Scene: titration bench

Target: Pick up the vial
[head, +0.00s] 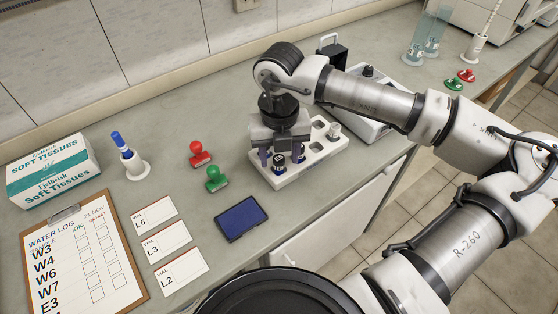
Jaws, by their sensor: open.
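A white rack (312,159) stands on the bench in the middle of the head view. It holds a few small vials. A dark-labelled vial (279,163) stands in the front part of the rack, below my gripper. Another vial (299,154) is just to its right, partly hidden by my gripper. A white-capped vial (334,131) stands at the rack's right end. My gripper (281,154) points down over the rack, open, with its fingers around or close beside the dark-labelled vial. I cannot tell whether they touch it.
Left of the rack are a red stamp (199,154), a green stamp (215,179) and a blue ink pad (241,218). Vial cards (165,240), a clipboard (84,262) and a tissue box (52,171) lie further left. A grey instrument (368,105) stands behind the rack.

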